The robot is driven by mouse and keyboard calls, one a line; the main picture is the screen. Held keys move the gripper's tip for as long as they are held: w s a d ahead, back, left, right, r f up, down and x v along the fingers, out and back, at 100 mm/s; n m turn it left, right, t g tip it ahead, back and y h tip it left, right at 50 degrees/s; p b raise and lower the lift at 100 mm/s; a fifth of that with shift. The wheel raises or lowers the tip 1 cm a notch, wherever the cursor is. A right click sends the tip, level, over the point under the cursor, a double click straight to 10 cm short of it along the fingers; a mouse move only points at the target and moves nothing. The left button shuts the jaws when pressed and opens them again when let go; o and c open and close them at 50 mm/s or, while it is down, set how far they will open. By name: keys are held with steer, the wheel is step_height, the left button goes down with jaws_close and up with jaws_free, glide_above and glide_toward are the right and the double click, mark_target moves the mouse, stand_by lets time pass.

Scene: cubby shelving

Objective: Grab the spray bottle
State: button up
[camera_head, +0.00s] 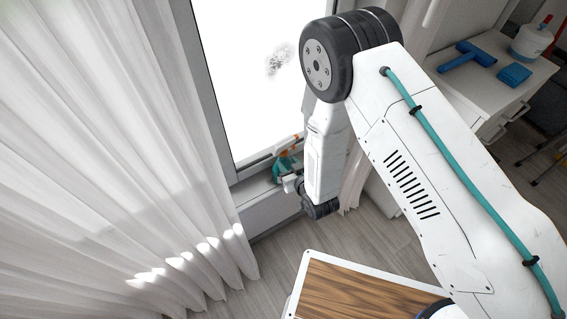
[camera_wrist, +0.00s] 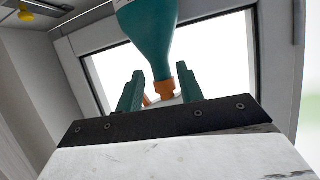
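The spray bottle (camera_head: 281,168) is teal with an orange spray head and stands on the window sill, partly hidden by my arm in the head view. In the wrist view the spray bottle (camera_wrist: 150,35) appears upside down, with its orange neck low in the picture. My gripper (camera_wrist: 160,80) has two teal fingers set apart, one on each side of the orange neck. A gap shows between the left finger and the neck; the right finger looks close to it, and contact cannot be told. In the head view the fingers are hard to separate from the bottle.
The window (camera_head: 240,75) with a dark smudge is behind the bottle. A long white curtain (camera_head: 110,150) hangs at the left. A white cabinet at right holds a blue tool (camera_head: 467,55), a blue sponge (camera_head: 514,75) and a white jug (camera_head: 530,42). A wood-topped surface (camera_head: 355,292) lies below.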

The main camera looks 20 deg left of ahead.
steer(key=x, duration=0.7)
steer(key=shift+w+r, duration=0.1)
steer(key=shift+r, duration=0.05)
jaws_close()
